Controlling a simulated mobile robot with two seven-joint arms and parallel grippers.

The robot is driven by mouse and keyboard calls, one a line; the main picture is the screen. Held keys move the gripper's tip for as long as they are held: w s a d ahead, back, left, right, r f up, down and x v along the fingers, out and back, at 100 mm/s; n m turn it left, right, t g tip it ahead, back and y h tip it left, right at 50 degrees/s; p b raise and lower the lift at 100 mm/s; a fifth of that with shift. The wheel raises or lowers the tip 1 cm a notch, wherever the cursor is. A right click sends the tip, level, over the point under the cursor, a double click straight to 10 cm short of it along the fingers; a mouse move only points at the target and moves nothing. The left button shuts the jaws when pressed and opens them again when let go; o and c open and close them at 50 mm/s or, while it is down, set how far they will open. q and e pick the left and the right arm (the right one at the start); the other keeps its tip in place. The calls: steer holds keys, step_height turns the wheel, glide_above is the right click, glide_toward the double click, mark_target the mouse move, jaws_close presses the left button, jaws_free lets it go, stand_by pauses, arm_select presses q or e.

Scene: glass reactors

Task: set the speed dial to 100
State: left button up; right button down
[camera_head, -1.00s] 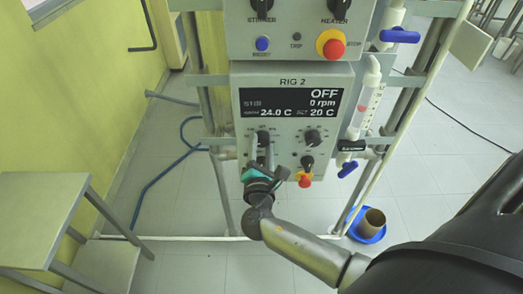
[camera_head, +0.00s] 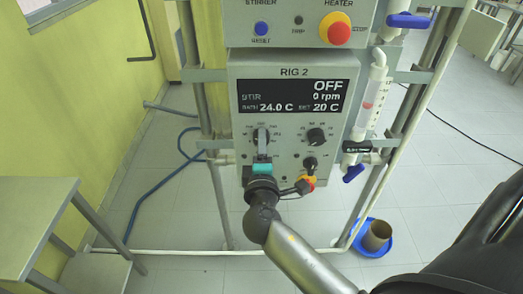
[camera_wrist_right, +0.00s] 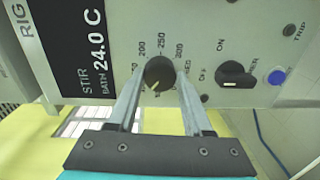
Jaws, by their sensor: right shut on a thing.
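The RIG 2 control panel (camera_head: 293,72) has a black display (camera_head: 292,97) reading OFF, 0 rpm, 24.0 C and set 20 C. The speed dial (camera_wrist_right: 158,72) is a round black knob with a pale pointer line and a printed scale, of which 200, 250 and 300 are readable. In the wrist view its pointer slants toward the lower left. My right gripper (camera_wrist_right: 160,85) has its two grey fingers on either side of the dial and is shut on it. In the head view, the right gripper (camera_head: 262,148) covers most of the dial. My left gripper is not in view.
A second dial (camera_head: 316,137) sits right of the speed dial, with a small knob (camera_head: 310,163) and a partly hidden red-and-yellow stop button below. The wrist view shows an ON/OFF knob (camera_wrist_right: 236,74) and a blue button (camera_wrist_right: 275,75) close to the right finger.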

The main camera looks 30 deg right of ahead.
steer(key=shift+f+m+b, duration=0.1)
steer(key=shift+m+b, duration=0.35)
steer(key=shift+m, duration=0.25)
steer(key=shift+c, duration=1.6)
jaws_free()
steer(key=b+v, duration=0.2)
steer(key=v, duration=1.3)
steer(key=shift+s, duration=0.15)
